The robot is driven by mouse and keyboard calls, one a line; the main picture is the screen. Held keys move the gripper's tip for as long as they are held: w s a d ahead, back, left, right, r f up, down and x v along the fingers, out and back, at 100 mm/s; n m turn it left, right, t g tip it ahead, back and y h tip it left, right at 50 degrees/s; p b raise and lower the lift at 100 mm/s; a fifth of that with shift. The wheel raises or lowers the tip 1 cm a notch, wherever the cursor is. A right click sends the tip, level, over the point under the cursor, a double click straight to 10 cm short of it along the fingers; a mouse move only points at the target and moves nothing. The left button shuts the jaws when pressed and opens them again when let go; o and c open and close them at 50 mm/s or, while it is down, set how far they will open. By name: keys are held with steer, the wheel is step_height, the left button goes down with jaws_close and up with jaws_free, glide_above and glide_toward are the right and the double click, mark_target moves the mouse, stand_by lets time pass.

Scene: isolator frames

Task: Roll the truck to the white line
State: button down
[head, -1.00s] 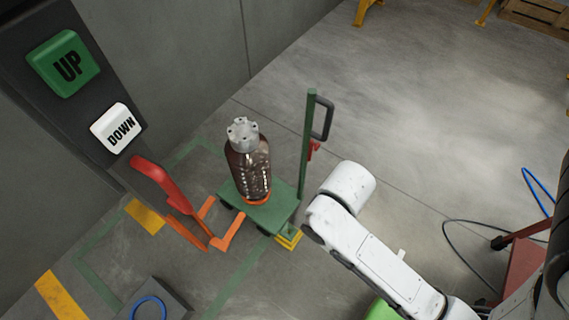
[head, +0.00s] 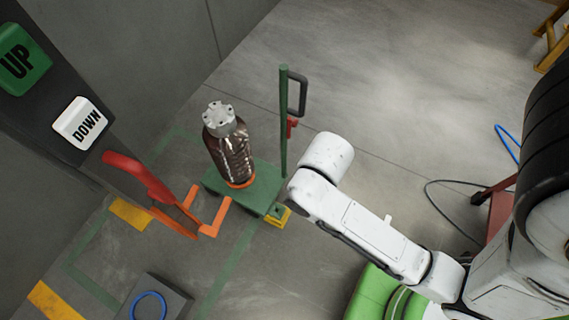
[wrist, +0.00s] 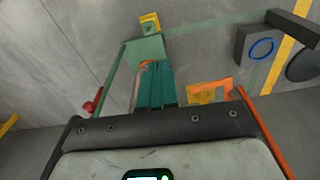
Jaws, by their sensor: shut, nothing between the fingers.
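The truck (head: 262,190) is a small green flat platform with a tall green post (head: 283,125), a dark grip and a red lever (head: 292,126). A brown, ribbed bottle-like vessel (head: 231,155) with a grey cap stands upright on it. A yellow block (head: 279,217) is at the platform's near right corner. In the wrist view the truck (wrist: 146,50) lies beyond my gripper (wrist: 155,68), whose teal fingers are shut together and empty. They overlap the truck in the picture; I cannot tell any contact. In the head view my arm hides the gripper. I see no white line.
A red lever (head: 140,177) with an orange bracket (head: 214,219) stands left of the truck, below the UP and DOWN buttons. A grey box (head: 165,299) with a blue ring is at the bottom. Green and yellow floor markings surround these. Open floor (head: 410,90) extends behind right.

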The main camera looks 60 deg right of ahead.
steer(key=c, duration=1.8)
jaws_free()
steer(key=shift+o, duration=0.6)
steer(key=shift+w+d+f, duration=0.1)
steer(key=shift+d, duration=0.05)
steer(key=o, duration=0.6)
steer(key=w+d+f+m+t+h, duration=0.1)
steer(key=w+d, duration=0.1)
steer(key=d, duration=0.1)
steer(key=w+d+f+m+t+h, duration=0.1)
steer(key=w+d+t, duration=0.1)
steer(key=d, duration=0.1)
steer(key=w+d+f+m+t+h+b, duration=0.1)
steer(key=w+d+t, duration=0.1)
steer(key=d, duration=0.2)
steer(key=shift+w+m, duration=0.35)
steer(key=shift+m, duration=0.05)
steer(key=shift+o, duration=0.2)
steer(key=m+t+h+b, duration=0.2)
steer(key=t+h, duration=0.4)
steer(key=t, duration=0.3)
glide_toward(305, 98)
steer(key=w, duration=0.1)
steer(key=p+x, duration=0.1)
steer(key=x, duration=0.9)
steer(key=shift+d+r, duration=0.15)
steer(key=shift+d, duration=0.05)
jaws_close()
